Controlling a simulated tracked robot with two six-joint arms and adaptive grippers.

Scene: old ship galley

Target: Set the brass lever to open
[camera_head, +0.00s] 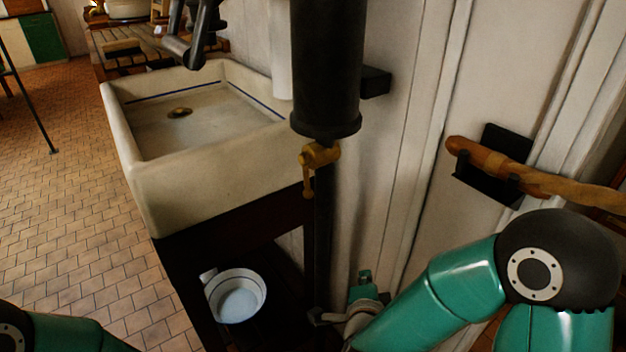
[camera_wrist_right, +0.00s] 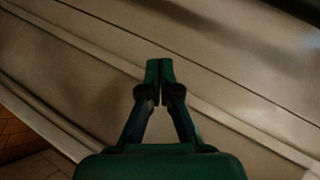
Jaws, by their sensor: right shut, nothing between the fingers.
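The brass lever (camera_head: 308,182) hangs down from a small brass valve (camera_head: 321,154) at the foot of a thick black cylinder (camera_head: 326,70). It points almost straight down. My right gripper (camera_head: 363,280) is low and to the right of the lever, below it in the head view and apart from it. In the right wrist view its fingers (camera_wrist_right: 160,68) are shut together with nothing between them, in front of pale wall panelling; the lever does not show there. Only part of my left arm shows at the lower left; its gripper is out of view.
A pale sink (camera_head: 190,180) stands left of the cylinder, with a dark metal fitting (camera_head: 190,45) above its back. A white enamel pot (camera_head: 238,296) sits below. A wooden bar (camera_head: 500,170) rests on a black wall bracket at the right. The tiled floor at left is mostly clear.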

